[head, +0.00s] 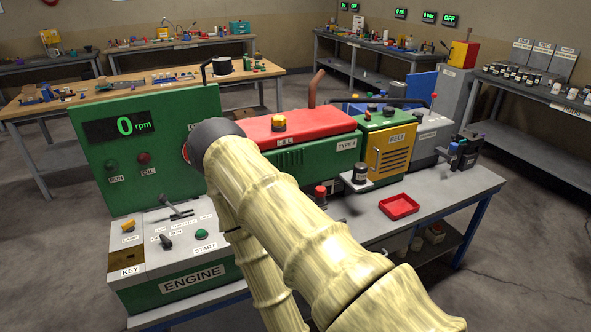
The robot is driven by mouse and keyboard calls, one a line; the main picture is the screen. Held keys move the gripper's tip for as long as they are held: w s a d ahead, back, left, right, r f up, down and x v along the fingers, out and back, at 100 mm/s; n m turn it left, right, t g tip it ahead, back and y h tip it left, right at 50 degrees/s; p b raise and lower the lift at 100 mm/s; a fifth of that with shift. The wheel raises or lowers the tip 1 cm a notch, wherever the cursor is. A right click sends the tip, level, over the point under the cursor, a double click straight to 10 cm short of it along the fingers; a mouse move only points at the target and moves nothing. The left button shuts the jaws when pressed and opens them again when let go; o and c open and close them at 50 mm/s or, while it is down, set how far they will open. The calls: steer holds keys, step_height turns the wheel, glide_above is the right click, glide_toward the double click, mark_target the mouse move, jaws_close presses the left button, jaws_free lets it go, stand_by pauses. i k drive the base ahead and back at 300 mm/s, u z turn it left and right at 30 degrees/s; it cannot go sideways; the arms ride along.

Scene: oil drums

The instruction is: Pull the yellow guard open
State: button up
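The yellow guard (391,150) is a slotted panel on the front of the green housing, under the BELT label, right of the red engine cover (300,127). It looks closed, lying flat against the housing.
A black-capped jar (360,173) stands on a small shelf left of and in front of the guard. A red tray (399,206) lies on the bench below it. A green control panel (144,150) and engine switch box (180,255) stand left. Bench room right of the tray is clear.

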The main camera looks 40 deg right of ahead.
mark_target(389, 151)
steer(key=z, duration=1.85)
steer(key=k, duration=0.5)
steer(key=z, duration=0.9)
steer(key=i, duration=0.9)
steer(key=u, duration=1.3)
